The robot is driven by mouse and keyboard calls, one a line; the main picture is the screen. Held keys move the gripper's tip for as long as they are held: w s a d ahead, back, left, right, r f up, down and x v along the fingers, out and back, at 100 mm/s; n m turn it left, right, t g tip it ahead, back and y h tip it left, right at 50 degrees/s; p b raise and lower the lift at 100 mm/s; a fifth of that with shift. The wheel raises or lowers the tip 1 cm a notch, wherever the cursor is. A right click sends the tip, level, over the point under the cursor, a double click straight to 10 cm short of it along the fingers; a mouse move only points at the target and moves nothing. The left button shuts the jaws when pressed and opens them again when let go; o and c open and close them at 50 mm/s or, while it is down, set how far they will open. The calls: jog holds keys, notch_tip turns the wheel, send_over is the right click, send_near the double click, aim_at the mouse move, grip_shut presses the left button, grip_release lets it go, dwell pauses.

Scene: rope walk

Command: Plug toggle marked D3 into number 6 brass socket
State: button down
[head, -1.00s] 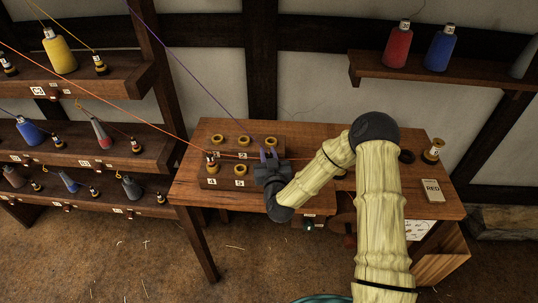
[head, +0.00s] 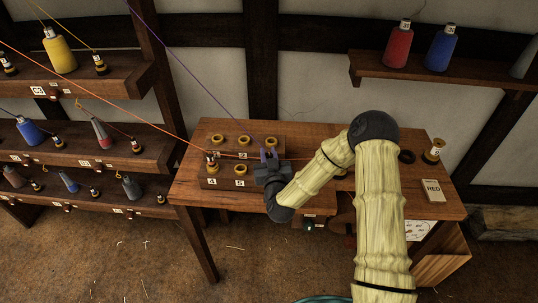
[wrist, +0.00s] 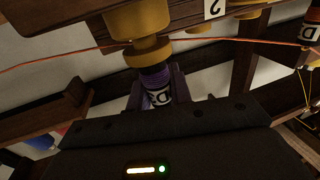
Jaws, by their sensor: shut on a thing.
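My gripper (head: 270,166) is over the right front part of the socket block on the bench. It is shut on the D3 toggle (wrist: 157,86), which has purple winding and a white band marked D3. A purple cord (head: 205,88) runs from the gripper up to the left. In the wrist view the toggle's end meets a brass socket (wrist: 148,52); I cannot tell how deep it sits. The number 6 label is hidden in the head view, behind my gripper. Sockets marked 4 and 5 (head: 240,169) show to its left.
An orange toggle (head: 212,160) stands at socket 4, its orange cord (head: 100,95) running up left. A back row of brass sockets (head: 243,140) is empty. Thread racks (head: 120,80) stand left.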

jog(key=shift+f+b, duration=0.45)
jog(key=shift+f, duration=0.05)
jog(key=c, duration=1.5)
grip_release()
jog(key=shift+c, duration=0.2)
jog(key=b+v, duration=0.2)
jog(key=v, duration=0.9)
jog(key=shift+w+a, duration=0.1)
